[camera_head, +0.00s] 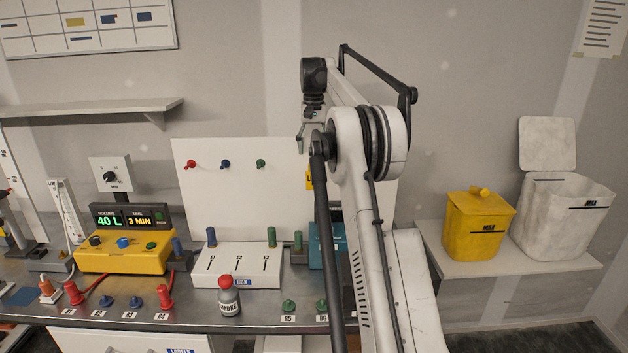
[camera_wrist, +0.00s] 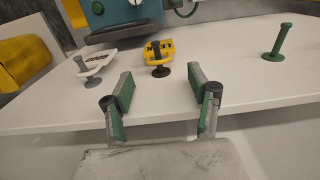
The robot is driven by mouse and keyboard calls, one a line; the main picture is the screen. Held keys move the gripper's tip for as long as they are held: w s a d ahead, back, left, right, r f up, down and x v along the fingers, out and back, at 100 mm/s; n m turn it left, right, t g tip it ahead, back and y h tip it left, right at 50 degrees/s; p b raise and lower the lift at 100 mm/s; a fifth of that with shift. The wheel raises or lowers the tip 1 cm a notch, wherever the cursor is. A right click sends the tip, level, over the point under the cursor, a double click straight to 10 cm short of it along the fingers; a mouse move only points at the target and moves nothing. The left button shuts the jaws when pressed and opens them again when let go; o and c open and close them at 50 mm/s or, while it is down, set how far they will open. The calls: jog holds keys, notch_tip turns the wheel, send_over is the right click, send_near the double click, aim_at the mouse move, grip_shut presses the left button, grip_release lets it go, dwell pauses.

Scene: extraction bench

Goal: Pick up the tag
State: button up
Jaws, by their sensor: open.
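A yellow tag (camera_wrist: 155,52) with dark markings hangs at a dark round-headed peg on the white board (camera_wrist: 250,85) in the wrist view. A sliver of a yellow tag (camera_head: 309,179) shows beside my arm in the head view, mostly hidden. A white tag (camera_wrist: 98,59) with black print is at a grey peg to its left. My gripper (camera_wrist: 160,93) is open and empty, its two green-padded fingers spread below the yellow tag in the wrist view and apart from it. In the head view only a little of my gripper (camera_head: 301,138) shows.
A green peg (camera_wrist: 277,42) stands out at the right of the board. A teal box (camera_wrist: 118,14) is beyond the tags. A yellow bin (camera_head: 478,228) stands right.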

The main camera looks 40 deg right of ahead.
aim_at(314, 162)
jog(key=shift+s+f+p, duration=0.15)
jog(key=shift+f+p, duration=0.45)
jog(key=shift+f, duration=2.05)
jog(key=c, duration=1)
